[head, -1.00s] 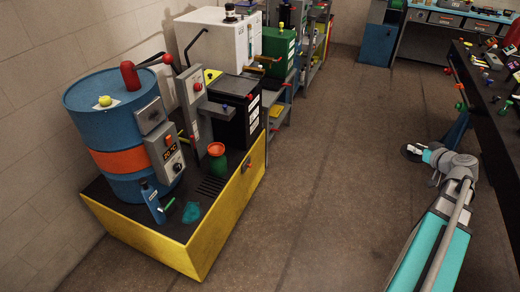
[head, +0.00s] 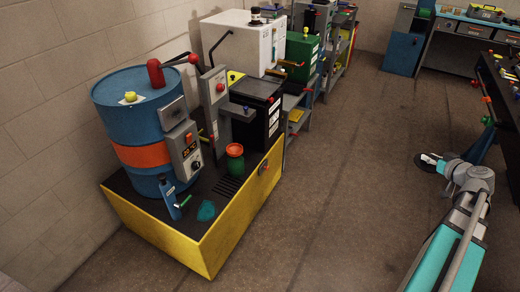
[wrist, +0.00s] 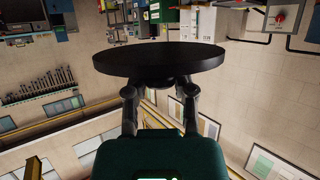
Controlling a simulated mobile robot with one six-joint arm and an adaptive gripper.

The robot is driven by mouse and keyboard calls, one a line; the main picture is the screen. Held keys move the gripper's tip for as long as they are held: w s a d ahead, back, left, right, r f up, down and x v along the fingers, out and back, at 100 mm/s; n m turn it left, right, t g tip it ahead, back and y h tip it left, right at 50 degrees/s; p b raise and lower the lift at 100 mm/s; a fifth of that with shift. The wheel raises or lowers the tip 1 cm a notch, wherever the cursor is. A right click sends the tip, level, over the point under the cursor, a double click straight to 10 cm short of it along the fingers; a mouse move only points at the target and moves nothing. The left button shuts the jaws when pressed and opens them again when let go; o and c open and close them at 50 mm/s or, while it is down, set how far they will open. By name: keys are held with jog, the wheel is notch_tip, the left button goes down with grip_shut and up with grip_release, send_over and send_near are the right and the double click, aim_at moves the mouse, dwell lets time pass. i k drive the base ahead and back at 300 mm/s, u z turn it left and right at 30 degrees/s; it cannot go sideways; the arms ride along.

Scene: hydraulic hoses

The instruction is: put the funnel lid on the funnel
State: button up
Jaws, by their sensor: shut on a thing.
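The funnel (head: 235,149) is orange-red and sits on a green base on the dark top of the yellow-sided platform. Its opening faces up and nothing covers it. The funnel lid, a flat black disc (wrist: 160,62), is held in my gripper (wrist: 158,88), whose two fingers close on the boss under the disc. In the head view my gripper (head: 437,163) is at the right, above the open floor, well apart from the funnel. The lid shows there only small and dark.
A blue drum (head: 140,115) with an orange band stands left of the funnel. A small blue bottle (head: 170,197) and a teal patch (head: 206,211) are in front on the platform (head: 150,221). A black-topped bench (head: 500,95) stands at the right. The floor between is clear.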

aim_at(235, 148)
jog(key=u, duration=1.35)
jog(key=i, duration=1)
